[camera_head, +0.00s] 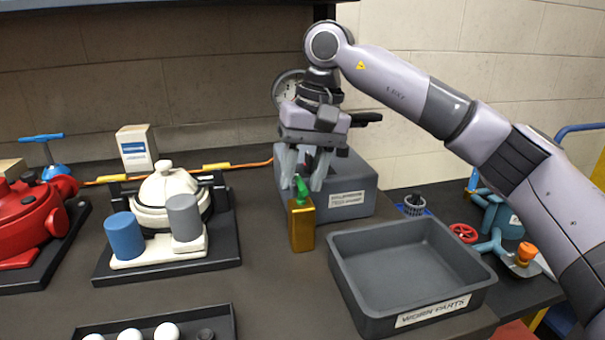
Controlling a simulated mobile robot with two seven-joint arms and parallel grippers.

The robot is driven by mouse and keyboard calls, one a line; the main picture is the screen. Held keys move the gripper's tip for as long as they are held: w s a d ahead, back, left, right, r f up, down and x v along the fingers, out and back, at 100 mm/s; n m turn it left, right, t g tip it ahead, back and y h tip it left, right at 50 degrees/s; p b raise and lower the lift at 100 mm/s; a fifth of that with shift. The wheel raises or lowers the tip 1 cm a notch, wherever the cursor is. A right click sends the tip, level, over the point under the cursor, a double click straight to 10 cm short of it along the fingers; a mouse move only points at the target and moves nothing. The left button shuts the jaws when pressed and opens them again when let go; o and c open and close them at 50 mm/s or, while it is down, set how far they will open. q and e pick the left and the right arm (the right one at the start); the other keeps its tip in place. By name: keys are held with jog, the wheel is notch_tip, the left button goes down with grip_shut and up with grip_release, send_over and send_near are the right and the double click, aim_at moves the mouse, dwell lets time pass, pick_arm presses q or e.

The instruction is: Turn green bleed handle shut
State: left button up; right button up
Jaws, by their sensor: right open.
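The green bleed handle (301,186) stands on top of a gold block (302,226) at the front of a grey labelled box. My right gripper (303,187) points down over the handle with its fingers apart. One finger shows left of the handle and the other right of it. I cannot tell whether either finger touches the handle. The round gauge (287,88) behind is partly hidden by my right wrist. My left gripper is not in view.
A white motor (167,205) with blue and grey cylinders stands on a black plate to the left. A red motor (28,220) is at far left. A teal valve assembly (497,222) is at right.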

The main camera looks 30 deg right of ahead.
jog(key=shift+c, duration=0.6)
grip_shut()
jog(key=shift+m, duration=0.3)
jog(key=m, duration=0.3)
jog(key=shift+s+d+t, duration=0.1)
jog(key=shift+t, duration=0.2)
jog(key=m, duration=0.3)
jog(key=m+h+p, duration=0.1)
jog(key=m, duration=0.1)
jog(key=shift+s+d+t, duration=0.1)
jog(key=shift+s+t, duration=0.15)
jog(key=shift+t, duration=0.15)
jog(key=m, duration=0.3)
jog(key=m+h, duration=0.1)
jog(key=m, duration=0.1)
jog(key=shift+s, duration=0.25)
jog(key=m, duration=0.4)
jog(key=shift+s+h, duration=0.2)
jog(key=shift+h, duration=0.2)
jog(key=shift+m, duration=0.3)
